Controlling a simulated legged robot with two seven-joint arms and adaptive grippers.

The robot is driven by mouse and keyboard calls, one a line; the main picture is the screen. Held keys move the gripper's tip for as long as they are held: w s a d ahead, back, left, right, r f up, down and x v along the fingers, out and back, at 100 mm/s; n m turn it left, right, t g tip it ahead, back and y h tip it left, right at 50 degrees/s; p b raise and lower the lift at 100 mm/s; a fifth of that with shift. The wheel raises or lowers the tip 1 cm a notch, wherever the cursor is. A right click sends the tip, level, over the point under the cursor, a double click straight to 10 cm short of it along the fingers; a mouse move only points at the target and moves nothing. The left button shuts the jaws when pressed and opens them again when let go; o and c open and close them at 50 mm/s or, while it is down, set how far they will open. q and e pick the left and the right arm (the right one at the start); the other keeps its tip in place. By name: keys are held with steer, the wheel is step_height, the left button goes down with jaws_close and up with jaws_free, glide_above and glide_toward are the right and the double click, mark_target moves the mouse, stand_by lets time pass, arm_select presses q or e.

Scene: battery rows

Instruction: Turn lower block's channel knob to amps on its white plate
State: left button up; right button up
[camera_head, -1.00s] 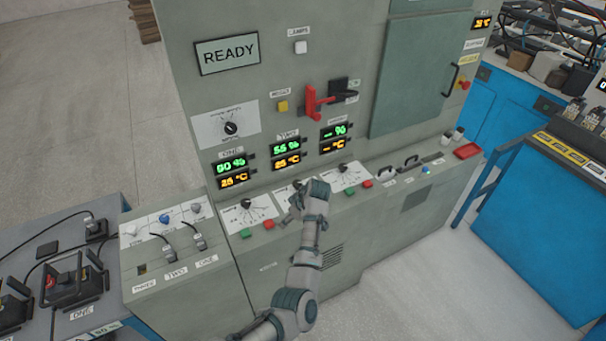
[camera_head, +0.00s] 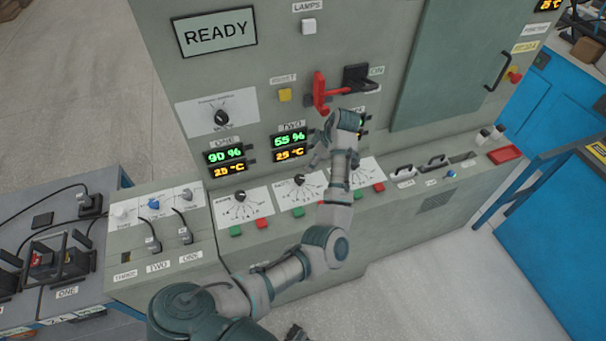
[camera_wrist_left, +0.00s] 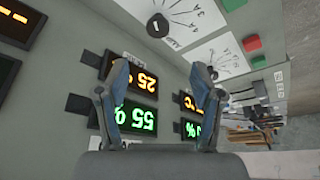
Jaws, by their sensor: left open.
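My left gripper (camera_head: 322,145) is in front of the upright panel, close to the number displays and below the red lever. In the left wrist view its two fingers (camera_wrist_left: 161,80) are apart with nothing between them. A black round knob on a white plate (camera_head: 222,118) sits on the upright panel at left. Three more dark knobs sit on white dial plates on the sloping ledge: left (camera_head: 240,197), middle (camera_head: 299,180), and right, partly behind my arm. A dark knob (camera_wrist_left: 158,25) on a white plate shows above the fingers in the wrist view.
Green and red buttons (camera_head: 262,223) line the ledge. The red lever (camera_head: 320,92) and yellow button (camera_head: 285,95) stick out above the displays. A side box (camera_head: 150,269) with small knobs and plugs stands at left. A blue cabinet (camera_head: 550,235) stands at right.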

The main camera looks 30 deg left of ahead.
arm_select(q)
glide_toward(301, 178)
steer(key=x, duration=0.8)
steer(key=shift+a+f, duration=0.15)
steer(key=shift+a, duration=0.25)
steer(key=shift+f, duration=0.35)
steer(key=shift+d, duration=0.1)
steer(key=c, duration=1.1)
steer(key=shift+s+r, duration=0.1)
arm_select(e)
steer(key=shift+w+r, duration=0.15)
steer(key=shift+w, duration=0.35)
